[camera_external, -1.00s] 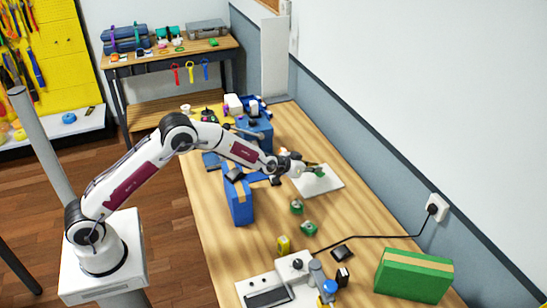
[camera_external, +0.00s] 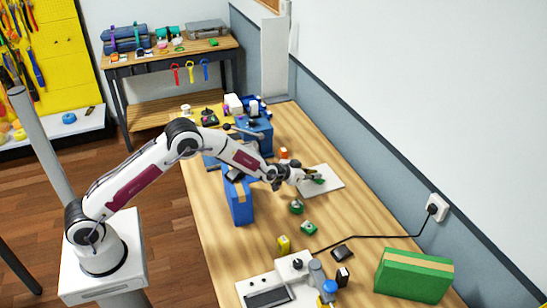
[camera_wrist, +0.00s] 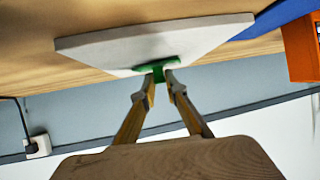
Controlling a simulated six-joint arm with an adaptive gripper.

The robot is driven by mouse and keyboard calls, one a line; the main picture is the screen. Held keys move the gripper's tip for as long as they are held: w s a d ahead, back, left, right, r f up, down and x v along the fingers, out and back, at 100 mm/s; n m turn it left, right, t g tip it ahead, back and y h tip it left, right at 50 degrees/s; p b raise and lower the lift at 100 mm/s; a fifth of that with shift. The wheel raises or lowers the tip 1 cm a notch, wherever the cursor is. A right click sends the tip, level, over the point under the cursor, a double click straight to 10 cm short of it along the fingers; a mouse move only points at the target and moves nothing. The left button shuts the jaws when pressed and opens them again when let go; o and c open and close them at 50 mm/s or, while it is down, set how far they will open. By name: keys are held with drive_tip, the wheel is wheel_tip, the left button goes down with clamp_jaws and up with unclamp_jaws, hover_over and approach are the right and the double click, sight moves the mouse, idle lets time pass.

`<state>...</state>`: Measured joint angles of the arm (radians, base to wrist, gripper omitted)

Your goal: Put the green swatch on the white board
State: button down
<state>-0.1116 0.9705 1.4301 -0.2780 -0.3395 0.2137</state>
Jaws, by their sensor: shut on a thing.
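The white board (camera_external: 332,184) lies flat on the wooden table, toward the wall side. In the wrist view the white board (camera_wrist: 110,50) fills the upper middle. My gripper (camera_external: 313,178) is over the board, with its fingers pointing toward the wall. It is shut on the green swatch (camera_external: 319,181). In the wrist view the green swatch (camera_wrist: 157,67) is between the fingertips of my gripper (camera_wrist: 160,78) and overlaps the board's edge. I cannot tell whether the swatch touches the board. The fingertips hide part of the swatch.
A blue box (camera_external: 239,203) stands left of the board. A black cord (camera_external: 385,236) runs to the wall socket.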

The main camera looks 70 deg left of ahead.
drive_tip(key=shift+f, duration=0.1)
drive_tip(key=c, duration=2)
unclamp_jaws()
drive_tip(key=shift+c, duration=0.2)
drive_tip(key=shift+s+r, duration=0.15)
drive_tip(key=shift+r, duration=0.1)
drive_tip(key=shift+v, duration=3.55)
